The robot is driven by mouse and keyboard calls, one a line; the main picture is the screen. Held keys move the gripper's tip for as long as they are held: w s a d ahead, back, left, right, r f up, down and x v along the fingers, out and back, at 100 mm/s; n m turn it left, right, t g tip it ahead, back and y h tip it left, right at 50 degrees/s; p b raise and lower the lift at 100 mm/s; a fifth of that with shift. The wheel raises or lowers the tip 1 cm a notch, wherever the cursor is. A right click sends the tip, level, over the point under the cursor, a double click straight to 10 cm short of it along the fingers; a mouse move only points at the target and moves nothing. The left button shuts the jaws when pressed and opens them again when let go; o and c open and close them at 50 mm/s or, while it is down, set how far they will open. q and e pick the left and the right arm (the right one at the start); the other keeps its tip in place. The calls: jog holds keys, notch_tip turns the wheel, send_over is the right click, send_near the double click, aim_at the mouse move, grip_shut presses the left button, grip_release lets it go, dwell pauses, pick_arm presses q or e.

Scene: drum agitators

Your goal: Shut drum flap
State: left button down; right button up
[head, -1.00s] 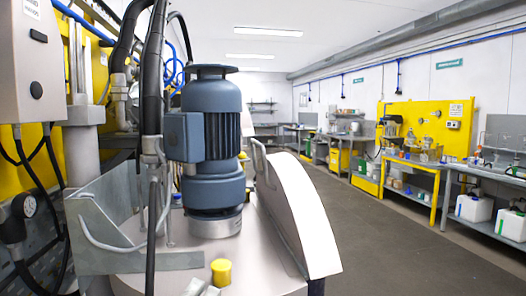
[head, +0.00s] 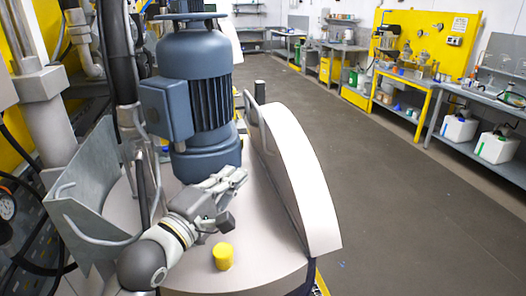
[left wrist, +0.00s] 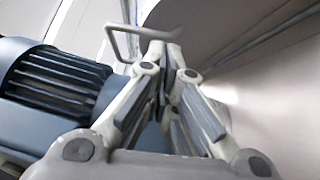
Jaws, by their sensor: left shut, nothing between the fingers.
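The drum flap (head: 300,175) is a pale curved panel standing raised along the right side of the drum lid (head: 262,262). A grey bar handle (head: 250,112) sticks up at its far left side; a grey bar handle also shows in the left wrist view (left wrist: 113,42), just beyond the fingertips. My left gripper (head: 241,174) is shut and empty, above the lid between the motor and the flap. In the left wrist view its fingers (left wrist: 165,48) are together near the handle; I cannot tell whether they touch it. My right gripper is not in view.
A blue-grey motor (head: 195,100) stands on the lid, close left of my gripper. A yellow cap (head: 222,256) sits at the lid's front. A grey metal bracket (head: 85,190) and hoses crowd the left. Open floor (head: 400,200) lies right of the drum, with workbenches (head: 485,110) beyond.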

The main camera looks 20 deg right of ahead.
pick_arm(q)
jog(key=p, duration=0.2)
send_near(274, 146)
jog(key=w+a, duration=0.1)
jog(key=w, duration=0.2)
jog(key=d, duration=0.2)
jog(key=d+p, duration=0.1)
jog(key=d, duration=0.1)
jog(key=shift+s+d+r, duration=0.1)
jog(key=shift+s+r, duration=0.1)
